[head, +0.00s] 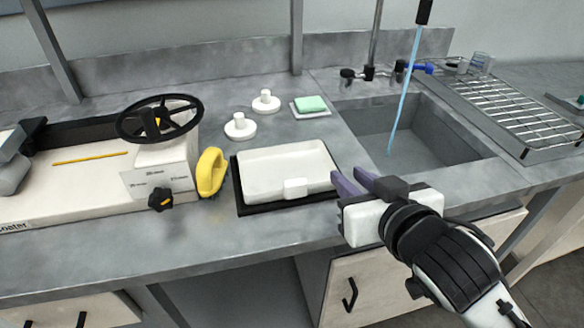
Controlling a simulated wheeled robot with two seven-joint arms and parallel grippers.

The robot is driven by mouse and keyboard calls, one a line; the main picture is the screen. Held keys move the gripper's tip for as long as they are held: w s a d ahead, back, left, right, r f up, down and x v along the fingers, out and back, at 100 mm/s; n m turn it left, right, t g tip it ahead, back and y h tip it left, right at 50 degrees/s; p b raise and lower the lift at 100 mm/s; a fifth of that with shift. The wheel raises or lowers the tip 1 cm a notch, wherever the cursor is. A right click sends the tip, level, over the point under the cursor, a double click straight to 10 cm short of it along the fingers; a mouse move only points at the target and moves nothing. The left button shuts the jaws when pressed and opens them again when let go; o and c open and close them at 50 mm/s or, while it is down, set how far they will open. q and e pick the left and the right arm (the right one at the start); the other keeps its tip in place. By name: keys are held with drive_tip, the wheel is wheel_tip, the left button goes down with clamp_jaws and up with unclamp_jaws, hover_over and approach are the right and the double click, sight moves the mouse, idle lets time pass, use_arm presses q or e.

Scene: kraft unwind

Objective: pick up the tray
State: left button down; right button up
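A shallow white tray (284,164) lies on a black mat or base (276,208) on the grey counter, near its front edge. A small white block (295,188) is at the tray's front side. My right gripper (350,181) is just right of the tray, with its two purple fingers apart and nothing visible between them. The fingertips are close to the tray's right front corner; I cannot tell whether they touch it. My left gripper is not in view.
Left of the tray are a yellow ring-shaped handle (211,172) and a machine with a black handwheel (160,119). Behind are two white knobbed discs (240,127) (265,102) and a green sponge (310,104). A sink (412,135) with running water and a wire rack (515,101) are right.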

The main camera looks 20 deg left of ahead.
sight(335, 167)
drive_tip(key=shift+x, duration=0.95)
drive_tip(key=shift+r+x, duration=0.15)
drive_tip(key=shift+x, duration=1.25)
drive_tip(key=shift+r+x, duration=0.15)
drive_tip(key=shift+x, duration=1.25)
clamp_jaws()
